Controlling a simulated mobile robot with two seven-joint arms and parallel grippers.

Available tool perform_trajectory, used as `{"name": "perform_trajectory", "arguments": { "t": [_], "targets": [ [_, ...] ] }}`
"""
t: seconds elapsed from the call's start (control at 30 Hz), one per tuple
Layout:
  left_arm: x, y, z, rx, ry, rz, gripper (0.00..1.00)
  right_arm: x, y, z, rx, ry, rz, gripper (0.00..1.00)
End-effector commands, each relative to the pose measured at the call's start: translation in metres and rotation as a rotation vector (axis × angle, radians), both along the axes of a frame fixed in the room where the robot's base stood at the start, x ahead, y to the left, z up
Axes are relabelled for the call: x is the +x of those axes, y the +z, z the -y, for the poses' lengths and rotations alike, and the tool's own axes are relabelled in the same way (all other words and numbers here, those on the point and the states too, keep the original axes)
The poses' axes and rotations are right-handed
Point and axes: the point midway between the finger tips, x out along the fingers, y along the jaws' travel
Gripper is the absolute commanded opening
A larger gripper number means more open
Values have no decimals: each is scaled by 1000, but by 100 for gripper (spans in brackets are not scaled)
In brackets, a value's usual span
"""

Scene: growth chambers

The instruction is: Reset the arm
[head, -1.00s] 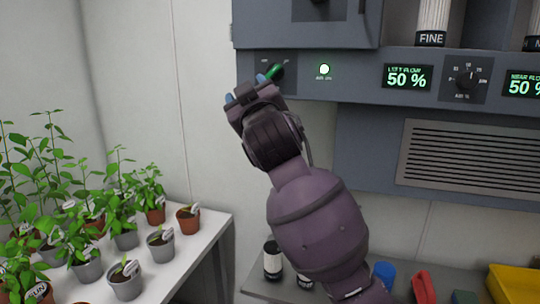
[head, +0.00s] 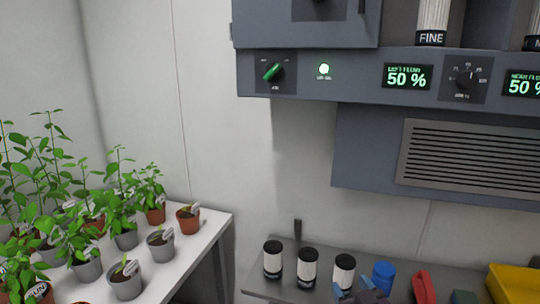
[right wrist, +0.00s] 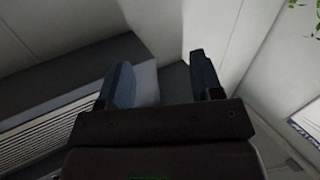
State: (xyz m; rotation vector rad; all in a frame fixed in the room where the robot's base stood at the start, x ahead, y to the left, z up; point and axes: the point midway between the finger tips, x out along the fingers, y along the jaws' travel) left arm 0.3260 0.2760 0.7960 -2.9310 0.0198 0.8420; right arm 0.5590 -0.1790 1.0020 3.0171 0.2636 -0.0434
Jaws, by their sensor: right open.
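My right gripper (head: 362,293) shows only as its fingertips at the bottom edge of the head view, in front of the bench with the bottles. In the right wrist view its two fingers (right wrist: 163,75) stand apart with nothing between them. The rest of my right arm is out of the head view. My left gripper is not in view. A green knob (head: 272,72) on the grey control panel (head: 350,92) is in plain sight, turned diagonally, with nothing touching it.
Several dark-capped white bottles (head: 308,267), a blue container (head: 383,275) and a yellow bin (head: 515,283) stand on the bench below. Potted plants (head: 125,278) fill a white table at left.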

Motion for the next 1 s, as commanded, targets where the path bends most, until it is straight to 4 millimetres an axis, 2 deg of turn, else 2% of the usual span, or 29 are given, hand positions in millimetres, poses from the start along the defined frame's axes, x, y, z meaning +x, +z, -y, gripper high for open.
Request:
{"name": "perform_trajectory", "arguments": {
  "t": [0.03,0.2,0.4,0.5,0.6,0.7,1.0],
  "targets": [
    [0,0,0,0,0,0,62,-16,-23,11,3,-17,-43,60],
    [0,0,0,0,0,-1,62,-73,-88,45,1,-74,-185,60],
    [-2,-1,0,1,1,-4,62,-151,-154,78,-20,-137,-357,60],
    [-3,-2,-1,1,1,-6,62,-187,-179,88,-26,-161,-431,60],
    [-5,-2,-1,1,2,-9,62,-214,-195,94,-31,-175,-483,60],
    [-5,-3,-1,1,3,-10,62,-230,-203,97,-32,-183,-513,60],
    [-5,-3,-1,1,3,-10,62,-235,-206,98,-32,-187,-523,60]
  ]
}}
